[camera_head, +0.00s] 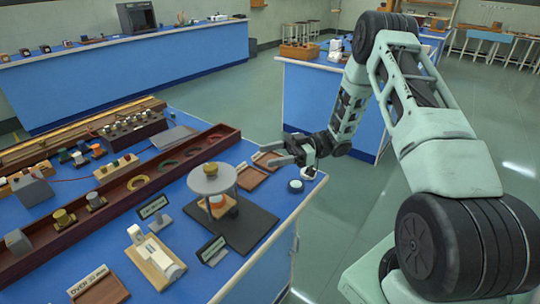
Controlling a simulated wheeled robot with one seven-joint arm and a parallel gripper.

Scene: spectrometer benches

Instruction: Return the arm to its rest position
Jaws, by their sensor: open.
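My gripper (277,153) is at the end of my arm, near the right edge of the near blue bench (262,262). Its fingers point left and look apart, with nothing seen between them. My arm rises from the lower right, bends high at the upper right and comes down to the gripper. The gripper appears over or close to a small brown tray (252,177); the height between them is hard to tell.
A round grey platform (212,180) on legs stands on a dark mat (248,228), left of my gripper. A small white-topped round item (295,186) sits at the bench edge. A second blue bench (320,105) stands behind. Open green floor (345,225) lies right of the near bench.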

